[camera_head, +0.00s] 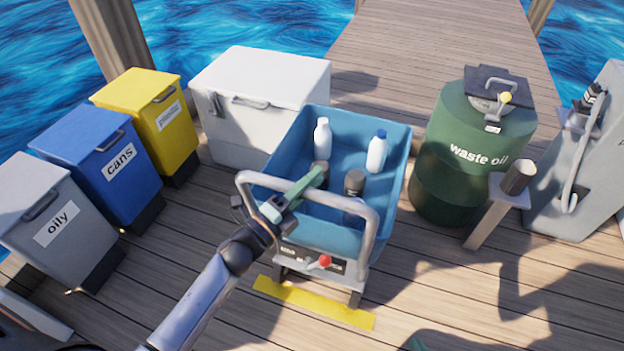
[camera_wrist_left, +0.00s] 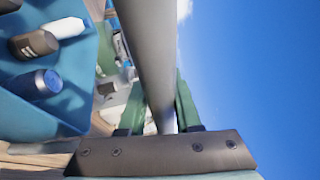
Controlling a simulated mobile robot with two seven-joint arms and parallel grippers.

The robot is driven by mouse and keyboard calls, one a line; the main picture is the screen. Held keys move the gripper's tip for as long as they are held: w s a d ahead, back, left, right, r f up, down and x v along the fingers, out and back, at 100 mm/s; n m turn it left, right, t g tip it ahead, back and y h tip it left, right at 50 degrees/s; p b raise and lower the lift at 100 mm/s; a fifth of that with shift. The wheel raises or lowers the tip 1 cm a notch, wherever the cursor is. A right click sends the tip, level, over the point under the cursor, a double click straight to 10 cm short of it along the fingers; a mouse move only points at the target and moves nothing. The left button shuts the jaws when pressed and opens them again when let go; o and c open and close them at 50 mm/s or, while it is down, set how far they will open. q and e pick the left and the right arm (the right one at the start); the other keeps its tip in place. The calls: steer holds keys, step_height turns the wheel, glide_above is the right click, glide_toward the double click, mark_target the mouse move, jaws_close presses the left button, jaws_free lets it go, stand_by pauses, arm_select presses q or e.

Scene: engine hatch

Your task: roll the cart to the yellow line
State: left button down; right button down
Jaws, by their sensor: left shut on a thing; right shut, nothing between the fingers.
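The cart is a blue tub (camera_head: 396,190) with a grey tube handle (camera_head: 368,232) on its near side and a red knob (camera_head: 325,261) below. The yellow line (camera_head: 312,303) lies on the planks at the cart's near end. My left gripper (camera_head: 302,190) is shut on the handle's top bar. In the left wrist view the grey bar (camera_wrist_left: 150,60) runs between its green fingers (camera_wrist_left: 160,110). My right gripper is not clearly in view.
The tub holds several bottles, one white (camera_head: 322,138). Grey (camera_head: 60,215), blue (camera_head: 105,160) and yellow (camera_head: 150,115) bins stand left. A white chest (camera_head: 262,90) is behind left, and a green waste oil drum (camera_head: 470,150) stands right. Planks before the line are clear.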

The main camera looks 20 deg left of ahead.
arm_select(q)
steer(key=c, duration=0.6)
jaws_free()
steer(key=v, duration=1.2)
steer(key=shift+s+b, duration=0.25)
steer(key=shift+b, duration=0.05)
steer(key=shift+a+f, duration=0.1)
steer(key=shift+a, duration=0.05)
